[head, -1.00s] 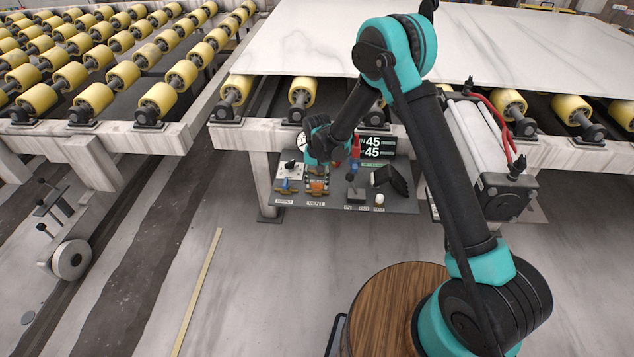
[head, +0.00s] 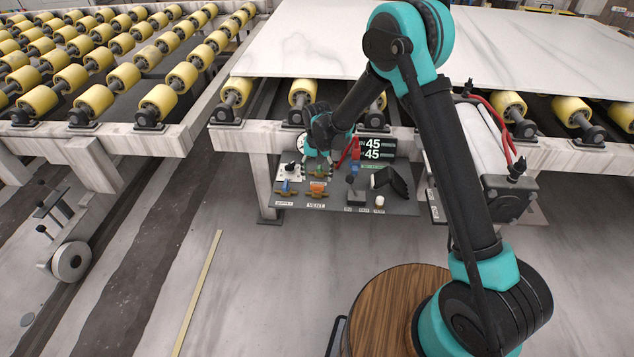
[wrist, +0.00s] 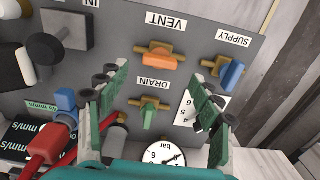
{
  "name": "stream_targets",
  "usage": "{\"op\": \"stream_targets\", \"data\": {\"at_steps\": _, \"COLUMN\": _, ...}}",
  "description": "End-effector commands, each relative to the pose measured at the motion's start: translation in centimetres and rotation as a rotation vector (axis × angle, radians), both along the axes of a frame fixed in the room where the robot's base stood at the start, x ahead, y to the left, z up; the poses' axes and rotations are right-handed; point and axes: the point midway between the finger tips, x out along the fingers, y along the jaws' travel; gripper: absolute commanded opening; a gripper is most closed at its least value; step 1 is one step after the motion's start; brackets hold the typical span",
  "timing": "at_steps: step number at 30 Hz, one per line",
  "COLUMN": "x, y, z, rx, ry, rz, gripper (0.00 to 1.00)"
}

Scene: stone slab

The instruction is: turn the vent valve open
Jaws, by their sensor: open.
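The vent valve (wrist: 160,62) has an orange handle on a brass body, beside the VENT label in the wrist view. Its handle lies roughly along the brass body, slightly tilted. It also shows in the head view (head: 318,188), above its label. My gripper (wrist: 160,82) is open and empty, with one finger on each side of the picture. The fingers are apart from the orange handle, which shows beyond the tips. In the head view my gripper (head: 320,155) is over the back of the panel, behind the vent valve.
The green drain valve (wrist: 149,116) lies between my fingers in the picture. The blue supply valve (wrist: 232,75) is to the right. A pressure gauge (wrist: 164,156), a red lever (wrist: 48,147) and black knobs (wrist: 67,32) are also on the panel. The slab (head: 300,45) lies above on rollers.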

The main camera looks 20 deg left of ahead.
Motion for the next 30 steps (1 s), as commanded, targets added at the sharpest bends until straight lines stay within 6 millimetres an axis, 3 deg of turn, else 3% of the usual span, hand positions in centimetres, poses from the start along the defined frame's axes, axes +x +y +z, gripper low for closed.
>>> {"op": "stream_targets", "data": {"at_steps": 6, "x": 0.0, "y": 0.0, "z": 4.4, "rx": 0.000, "ry": 0.000, "rz": 0.000, "gripper": 0.66}}
{"op": "stream_targets", "data": {"at_steps": 12, "x": 0.0, "y": 0.0, "z": 6.6, "rx": 0.000, "ry": 0.000, "rz": 0.000, "gripper": 0.66}}
{"op": "stream_targets", "data": {"at_steps": 30, "x": 0.1, "y": -0.2, "z": 7.3, "rx": 0.001, "ry": -0.001, "rz": -0.002, "gripper": 0.66}}
